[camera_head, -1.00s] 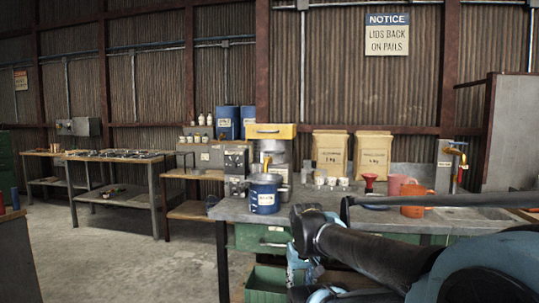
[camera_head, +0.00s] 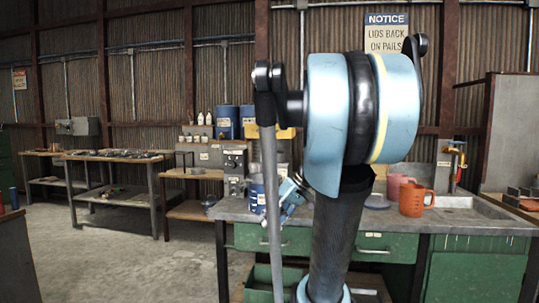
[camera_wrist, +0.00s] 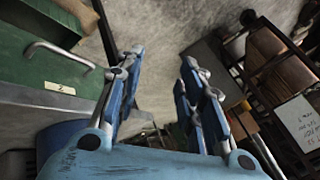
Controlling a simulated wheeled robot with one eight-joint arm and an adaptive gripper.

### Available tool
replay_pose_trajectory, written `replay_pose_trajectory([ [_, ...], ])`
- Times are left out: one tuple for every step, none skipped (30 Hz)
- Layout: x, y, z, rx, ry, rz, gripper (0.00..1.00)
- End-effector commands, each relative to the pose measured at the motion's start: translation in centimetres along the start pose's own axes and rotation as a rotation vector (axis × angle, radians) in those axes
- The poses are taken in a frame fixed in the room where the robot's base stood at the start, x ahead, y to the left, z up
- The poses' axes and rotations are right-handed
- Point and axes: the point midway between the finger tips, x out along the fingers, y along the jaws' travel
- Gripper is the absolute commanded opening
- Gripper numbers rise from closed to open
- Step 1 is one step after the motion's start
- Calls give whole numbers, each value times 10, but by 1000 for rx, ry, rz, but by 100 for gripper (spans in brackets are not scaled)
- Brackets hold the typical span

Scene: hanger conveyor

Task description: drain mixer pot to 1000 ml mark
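The blue mixer pot (camera_head: 257,194) stands on the workbench below the yellow-topped mixer (camera_head: 285,133). My arm hides much of both in the head view. The pot's level and any 1000 ml mark cannot be read. My gripper (camera_head: 291,195) is just right of the pot in the picture, partly behind my arm; whether it touches the pot cannot be told. In the wrist view my gripper (camera_wrist: 162,68) has its fingers spread apart, with only floor seen between them. A blue rounded surface (camera_wrist: 60,137) shows at lower left; I cannot tell whether it is the pot.
An orange jug (camera_head: 412,200) and a pink jug (camera_head: 396,187) stand on the workbench (camera_head: 455,217), left of a sink. Green drawers (camera_head: 385,246) are under the bench top. Blue drums (camera_head: 227,121) stand behind. Open floor (camera_head: 120,255) lies to the left.

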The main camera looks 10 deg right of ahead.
Motion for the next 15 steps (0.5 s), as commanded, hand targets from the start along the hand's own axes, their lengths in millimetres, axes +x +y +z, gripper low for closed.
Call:
replay_pose_trajectory([
  [-9, 4, -19, -25, 26, -37, 35],
  [-14, 5, -29, -46, 44, -60, 35],
  [-22, 6, -43, -74, 69, -92, 35],
  [-28, 8, -54, -96, 88, -114, 35],
  [-33, 10, -64, -118, 110, -136, 35],
  [-41, 13, -78, -149, 138, -164, 35],
  [-47, 16, -87, -172, 161, -184, 35],
  [-54, 20, -97, -195, 185, -203, 35],
  [-62, 24, -110, -228, 218, -228, 35],
  [-69, 28, -119, -252, 243, -245, 35],
  [-76, 32, -128, -277, 270, -262, 35],
  [-86, 38, -140, -312, 306, -283, 35],
  [-93, 44, -148, -338, 334, -297, 35],
  [-100, 49, -157, -363, 363, -310, 35],
  [-110, 57, -167, -400, 402, -327, 35],
])
